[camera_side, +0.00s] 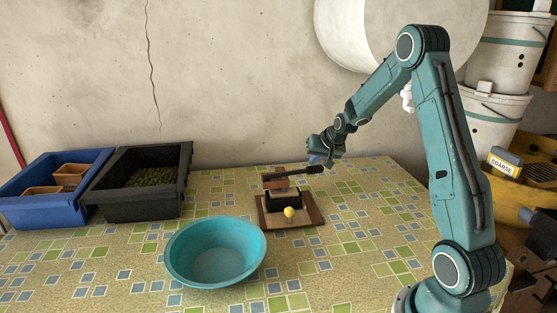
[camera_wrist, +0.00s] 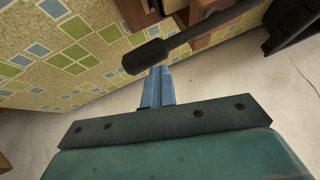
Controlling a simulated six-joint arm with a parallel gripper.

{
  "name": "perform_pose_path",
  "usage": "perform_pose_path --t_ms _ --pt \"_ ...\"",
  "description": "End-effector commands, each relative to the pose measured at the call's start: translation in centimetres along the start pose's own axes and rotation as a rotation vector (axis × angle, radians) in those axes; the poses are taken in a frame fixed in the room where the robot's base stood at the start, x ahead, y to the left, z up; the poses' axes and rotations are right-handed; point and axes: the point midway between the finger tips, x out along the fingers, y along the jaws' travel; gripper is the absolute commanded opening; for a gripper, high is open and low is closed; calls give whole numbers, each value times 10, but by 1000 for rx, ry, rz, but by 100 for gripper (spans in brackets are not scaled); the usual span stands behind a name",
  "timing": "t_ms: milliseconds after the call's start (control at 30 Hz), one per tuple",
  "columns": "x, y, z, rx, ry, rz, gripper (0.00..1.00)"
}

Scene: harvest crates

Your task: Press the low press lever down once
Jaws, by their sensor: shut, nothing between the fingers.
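The low press (camera_side: 285,196) stands on a brown wooden board near the middle of the tiled table. Its dark lever (camera_side: 290,174) sticks out to the right above the press, close to level, with a thick black grip at its end. A yellow ball-like thing (camera_side: 289,212) sits at the front of the board. My gripper (camera_side: 322,158) is shut and empty, just behind and above the lever's grip end. In the wrist view the blue fingers (camera_wrist: 157,90) are together, close to the lever's grip (camera_wrist: 147,56). I cannot tell whether they touch it.
A turquoise bowl (camera_side: 180,271) stands front left of the press. A blue crate (camera_side: 35,205) with small brown boxes and a black crate (camera_side: 140,205) with green contents stand at the left. The table right of the press is clear.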

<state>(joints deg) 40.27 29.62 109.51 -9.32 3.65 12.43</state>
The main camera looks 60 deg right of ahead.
Motion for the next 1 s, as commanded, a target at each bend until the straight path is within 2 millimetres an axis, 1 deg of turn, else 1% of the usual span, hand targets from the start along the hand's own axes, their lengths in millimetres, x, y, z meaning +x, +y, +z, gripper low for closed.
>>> perform_pose_path --t_ms 1000 --pt "6 6 6 2 -3 4 0"
